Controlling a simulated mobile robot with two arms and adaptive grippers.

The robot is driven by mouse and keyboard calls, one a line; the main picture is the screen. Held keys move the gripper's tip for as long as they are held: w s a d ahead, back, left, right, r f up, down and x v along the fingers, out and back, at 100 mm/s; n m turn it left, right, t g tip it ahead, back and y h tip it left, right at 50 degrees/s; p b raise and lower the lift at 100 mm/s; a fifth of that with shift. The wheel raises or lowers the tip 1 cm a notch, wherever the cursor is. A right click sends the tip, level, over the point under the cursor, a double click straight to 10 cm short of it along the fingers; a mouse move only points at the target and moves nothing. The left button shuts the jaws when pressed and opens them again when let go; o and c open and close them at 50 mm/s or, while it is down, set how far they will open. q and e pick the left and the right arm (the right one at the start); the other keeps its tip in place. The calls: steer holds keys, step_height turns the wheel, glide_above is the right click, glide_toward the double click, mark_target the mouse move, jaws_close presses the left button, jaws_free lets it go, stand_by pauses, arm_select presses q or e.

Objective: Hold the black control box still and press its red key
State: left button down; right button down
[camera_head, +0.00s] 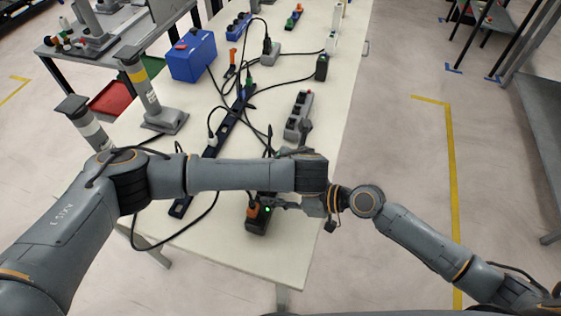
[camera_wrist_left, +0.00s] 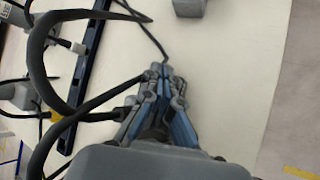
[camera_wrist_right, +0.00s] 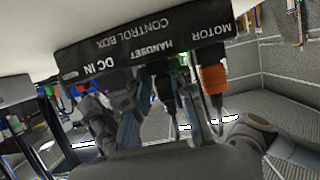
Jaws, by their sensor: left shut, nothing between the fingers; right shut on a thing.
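The black control box (camera_head: 258,226) lies near the front of the white table in the head view, with a small green light and an orange plug (camera_head: 253,210) at it. Its labelled face (camera_wrist_right: 150,40) fills the upper right wrist view, reading upside down. I cannot make out the red key.
A grey socket strip (camera_head: 298,116) lies just beyond my left gripper. A long dark strip (camera_head: 228,122) and loose black cables lie left of it. A blue box (camera_head: 192,56) stands farther back. The table's right edge is close to my right arm.

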arm_select(q)
steer(key=shift+s+f, duration=0.3)
steer(key=shift+f, duration=0.5)
arm_select(e)
steer(key=shift+s+a+r, duration=0.15)
steer(key=shift+a, duration=0.1)
arm_select(q)
steer(key=shift+s+d+f, duration=0.1)
steer(key=shift+d+f, duration=0.1)
arm_select(e)
steer(key=shift+r, duration=0.1)
arm_select(q)
steer(key=shift+r, duration=0.1)
steer(key=shift+s+d+r, duration=0.15)
steer(key=shift+d+r, duration=0.15)
steer(key=shift+r, duration=0.2)
arm_select(e)
steer(key=shift+w+d, duration=0.1)
steer(key=shift+w, duration=0.15)
arm_select(q)
steer(key=shift+r, duration=0.35)
steer(key=shift+w+a+r, duration=0.15)
steer(key=shift+r, duration=1.1)
steer(key=shift+w+a+r, duration=0.1)
steer(key=shift+a+r, duration=0.05)
steer(key=shift+r, duration=1.05)
arm_select(e)
steer(key=shift+d, duration=0.1)
